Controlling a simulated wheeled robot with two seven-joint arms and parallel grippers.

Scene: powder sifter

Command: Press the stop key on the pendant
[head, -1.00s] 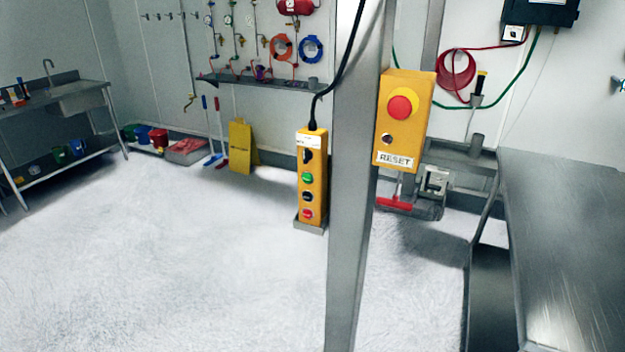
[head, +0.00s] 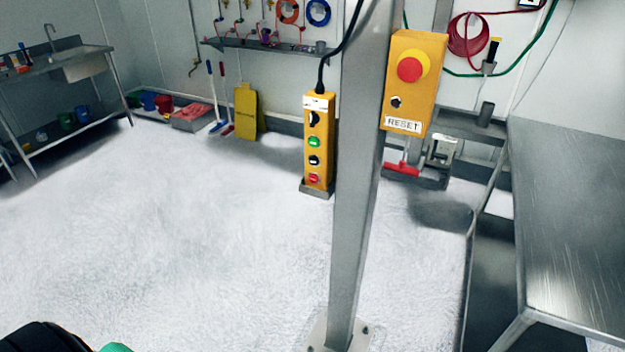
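The yellow pendant (head: 318,143) hangs upright on a black cable, just left of the grey steel post, with its foot in a small grey holder (head: 317,192). Its face carries a black selector at the top, a green key (head: 314,142), a black key (head: 314,161) and a red key (head: 314,179) at the bottom. The lettering on the keys is too small to read, but the red one looks like the stop key. Neither gripper shows. A dark, rounded shape with a teal part at the bottom left edge may be part of my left arm.
The grey post (head: 357,200) stands bolted to the floor right beside the pendant. A yellow RESET box (head: 412,85) with a red mushroom button is on its right. A steel table (head: 570,220) fills the right side. The pale floor (head: 180,250) left of the post is clear.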

